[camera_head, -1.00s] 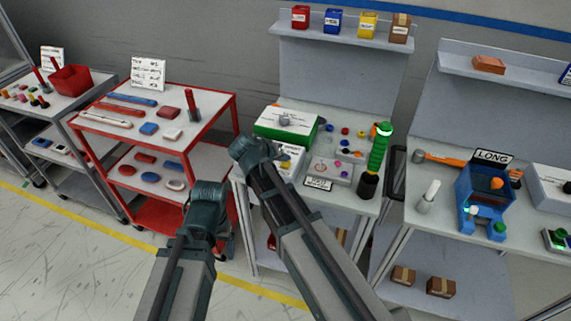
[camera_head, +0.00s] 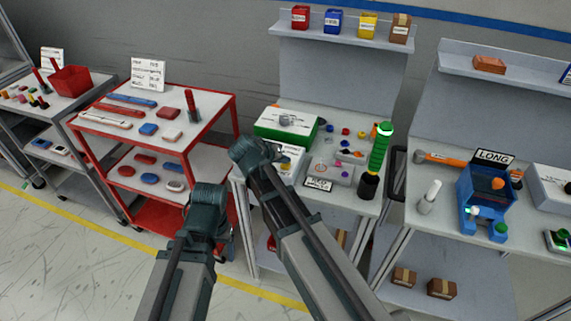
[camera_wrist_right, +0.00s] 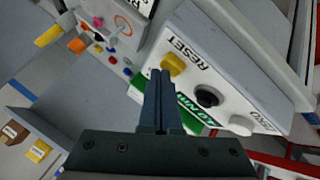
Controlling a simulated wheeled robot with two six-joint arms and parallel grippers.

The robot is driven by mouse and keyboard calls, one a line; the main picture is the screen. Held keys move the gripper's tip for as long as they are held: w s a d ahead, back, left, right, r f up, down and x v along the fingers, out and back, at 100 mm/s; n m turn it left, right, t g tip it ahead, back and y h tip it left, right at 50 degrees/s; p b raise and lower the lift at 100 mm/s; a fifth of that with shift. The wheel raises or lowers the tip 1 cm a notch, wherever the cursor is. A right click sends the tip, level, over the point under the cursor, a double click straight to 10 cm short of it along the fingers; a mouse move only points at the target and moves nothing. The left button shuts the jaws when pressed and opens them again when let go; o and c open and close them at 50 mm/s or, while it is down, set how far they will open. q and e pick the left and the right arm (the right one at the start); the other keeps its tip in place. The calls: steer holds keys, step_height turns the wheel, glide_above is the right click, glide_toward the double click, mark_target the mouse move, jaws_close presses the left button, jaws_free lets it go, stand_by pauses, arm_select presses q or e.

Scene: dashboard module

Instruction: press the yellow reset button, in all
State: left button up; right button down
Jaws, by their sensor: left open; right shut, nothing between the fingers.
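The yellow reset button (camera_wrist_right: 172,64) sits on a pale box (camera_wrist_right: 262,88) beside the printed word RESET. My right gripper (camera_wrist_right: 160,73) is shut and empty; in the right wrist view its fingertips appear just beside the yellow button, and I cannot tell whether they touch it. A black knob (camera_wrist_right: 207,96) and a white button (camera_wrist_right: 240,124) marked ZERO share that box. In the head view the box (camera_head: 291,163) is partly hidden by my right arm. My left gripper (camera_head: 222,236) is low in front of the red cart, its fingers mostly hidden.
A green box with a white top (camera_head: 287,122) stands behind, and a green-handled tool (camera_head: 379,152) stands upright at the right. Small coloured parts lie on the bench between. A red cart (camera_head: 178,98) is at the left; a blue device (camera_head: 484,190) is on the right bench.

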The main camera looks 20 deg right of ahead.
mark_target(284, 167)
steer(key=shift+f, duration=0.1)
stand_by(0.4)
steer(key=shift+r+p, duration=0.9)
steer(key=shift+r, duration=0.05)
step_height(284, 167, up, 5)
steer(key=p, duration=0.5)
stand_by(0.5)
